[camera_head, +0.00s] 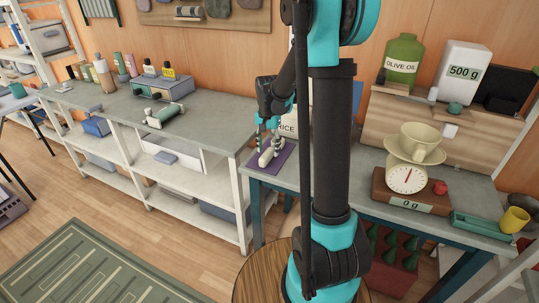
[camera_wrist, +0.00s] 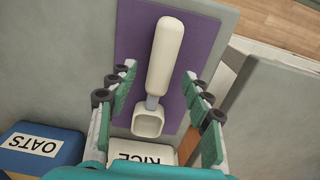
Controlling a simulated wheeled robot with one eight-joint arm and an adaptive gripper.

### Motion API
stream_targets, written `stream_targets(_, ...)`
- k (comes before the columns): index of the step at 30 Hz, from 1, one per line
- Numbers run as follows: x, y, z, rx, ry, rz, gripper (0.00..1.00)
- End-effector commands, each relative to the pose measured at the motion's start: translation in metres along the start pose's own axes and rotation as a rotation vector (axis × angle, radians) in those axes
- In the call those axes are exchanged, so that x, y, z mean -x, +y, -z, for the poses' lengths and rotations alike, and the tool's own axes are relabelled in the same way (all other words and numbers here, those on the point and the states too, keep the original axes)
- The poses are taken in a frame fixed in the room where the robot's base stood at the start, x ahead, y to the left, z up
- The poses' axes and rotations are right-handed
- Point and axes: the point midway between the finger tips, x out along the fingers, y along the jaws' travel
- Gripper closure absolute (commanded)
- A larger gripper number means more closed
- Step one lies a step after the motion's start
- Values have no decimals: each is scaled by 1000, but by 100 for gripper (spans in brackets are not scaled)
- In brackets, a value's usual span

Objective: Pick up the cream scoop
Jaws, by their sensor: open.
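The cream scoop lies on a purple mat (camera_wrist: 193,53) in the wrist view, its handle (camera_wrist: 166,55) pointing up the picture and its square bowl (camera_wrist: 148,122) toward me. My gripper (camera_wrist: 162,88) is open, with one finger on each side of the scoop and visible gaps between. In the head view, my gripper (camera_head: 268,143) points down over the scoop (camera_head: 268,156) on the purple mat (camera_head: 283,160). Whether the fingertips touch the mat is hard to tell.
A RICE box (camera_wrist: 144,153) and a blue OATS box (camera_wrist: 42,146) stand close to the mat. A balance scale (camera_head: 406,178) with a bowl (camera_head: 420,140) stands to the right on the same bench. A grey bench (camera_head: 215,125) stands at left.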

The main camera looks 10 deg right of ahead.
Motion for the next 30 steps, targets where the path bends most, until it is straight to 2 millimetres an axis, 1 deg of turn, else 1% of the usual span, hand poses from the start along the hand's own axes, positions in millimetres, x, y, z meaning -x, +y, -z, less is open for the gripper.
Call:
stream_targets(1,-8,1,1,0,0,0,50)
stream_targets(3,-16,0,1,0,0,0,50)
stream_targets(6,-24,0,1,0,0,0,50)
stream_targets(14,-26,0,0,0,0,0,50)
stream_targets(26,-26,0,0,0,0,0,100)
stream_targets(30,-26,0,0,0,0,0,100)
